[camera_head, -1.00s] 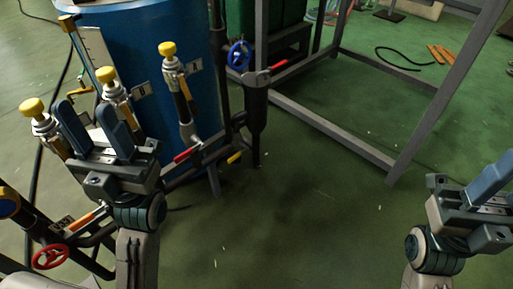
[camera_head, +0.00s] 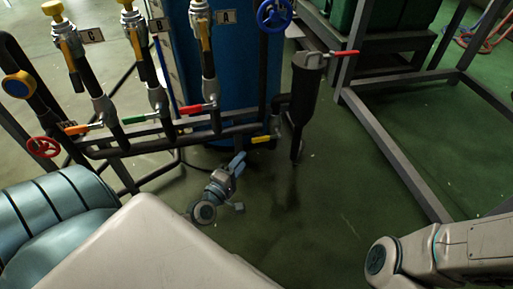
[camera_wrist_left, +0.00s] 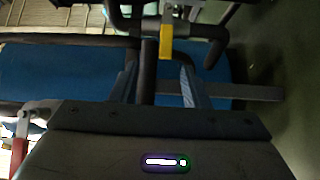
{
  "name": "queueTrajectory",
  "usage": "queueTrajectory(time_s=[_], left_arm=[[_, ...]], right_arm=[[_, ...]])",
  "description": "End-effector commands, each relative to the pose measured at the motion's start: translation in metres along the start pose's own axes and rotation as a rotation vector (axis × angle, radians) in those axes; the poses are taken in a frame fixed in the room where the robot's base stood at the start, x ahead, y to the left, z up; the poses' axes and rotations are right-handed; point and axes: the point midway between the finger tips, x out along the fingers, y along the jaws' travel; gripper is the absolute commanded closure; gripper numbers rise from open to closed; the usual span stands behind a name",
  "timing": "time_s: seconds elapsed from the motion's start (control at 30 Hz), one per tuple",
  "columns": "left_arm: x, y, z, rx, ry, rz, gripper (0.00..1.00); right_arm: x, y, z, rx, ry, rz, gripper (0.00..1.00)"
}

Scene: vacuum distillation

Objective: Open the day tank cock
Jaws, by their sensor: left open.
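Several lever cocks sit on the dark pipework in the head view; no readable label tells which is the day tank's. They are an orange lever (camera_head: 76,130), a green lever (camera_head: 134,120), a red lever (camera_head: 191,109) and a yellow lever (camera_head: 262,139). My left gripper (camera_head: 238,160) is low, below and left of the yellow lever. In the left wrist view its two fingers are apart and empty, with the yellow lever (camera_wrist_left: 166,42) beyond them, not touching. My right gripper is outside both views.
A blue tank (camera_head: 240,70) stands behind the pipes, with plates A, B and C on the upright branches. A blue handwheel (camera_head: 274,14) and a red handwheel (camera_head: 43,147) flank them. A grey frame (camera_head: 400,170) stands right. Open green floor lies between.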

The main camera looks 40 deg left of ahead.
Motion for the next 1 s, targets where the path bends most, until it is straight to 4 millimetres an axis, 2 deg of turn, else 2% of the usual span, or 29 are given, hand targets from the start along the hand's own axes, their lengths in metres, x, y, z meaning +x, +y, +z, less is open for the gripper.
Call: queueTrajectory(time_s=[0.03, 0.17, 0.5, 0.7, 1.0], left_arm=[[0.0, -0.007, -0.002, -0.015, -0.002, -0.014, 0.58], [0.009, -0.01, -0.003, -0.029, -0.003, -0.024, 0.58], [0.069, -0.01, -0.002, -0.027, -0.002, -0.02, 0.58], [0.096, -0.011, -0.002, -0.024, -0.002, -0.02, 0.58], [0.106, -0.011, -0.002, -0.024, -0.003, -0.021, 0.58]], right_arm=[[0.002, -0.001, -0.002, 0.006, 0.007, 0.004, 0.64], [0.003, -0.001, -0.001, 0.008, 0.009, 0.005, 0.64], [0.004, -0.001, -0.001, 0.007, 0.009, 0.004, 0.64], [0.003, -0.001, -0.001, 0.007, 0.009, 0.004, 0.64], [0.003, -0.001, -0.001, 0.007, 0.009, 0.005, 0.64]])
